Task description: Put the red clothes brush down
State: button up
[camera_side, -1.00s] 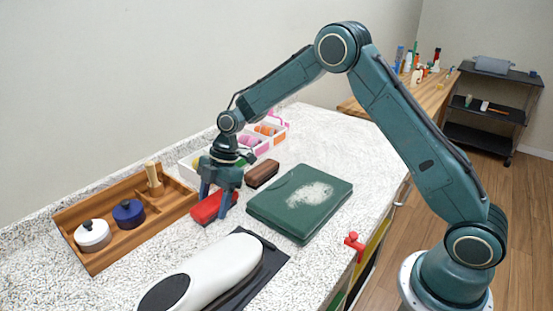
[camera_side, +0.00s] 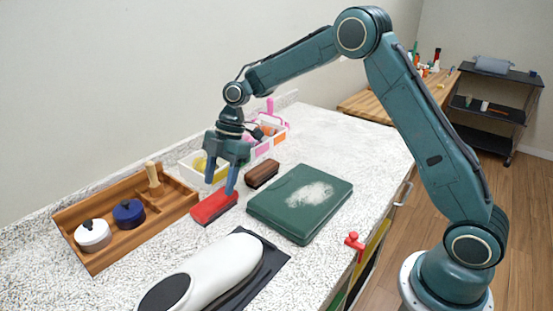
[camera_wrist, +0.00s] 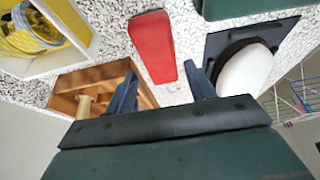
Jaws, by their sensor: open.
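A wooden tray (camera_side: 108,254) with white and blue lidded pots is at left. A white shoe-like form (camera_side: 212,268) on a dark mat is in front. White bins (camera_side: 218,172) stand behind.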

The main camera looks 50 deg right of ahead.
jog(key=shift+v, duration=2.9)
jog(key=shift+r, duration=0.1)
jog(key=s+d+r+m+t+h, duration=0.1)
jog(key=s+r+m+t+h, duration=0.15)
jog(key=s+r+m, duration=1.1)
jog(key=s+d+f+m+t+h, duration=0.1)
jog(key=s+d+f+m, duration=0.1)
jog(key=s, duration=0.8)
jog(key=s+d+f+m+t+h, duration=0.1)
jog(key=s+d+m+t, duration=0.1)
jog(key=s, duration=0.8)
jog(key=shift+d+f, duration=0.4)
jog(key=shift+d, duration=0.1)
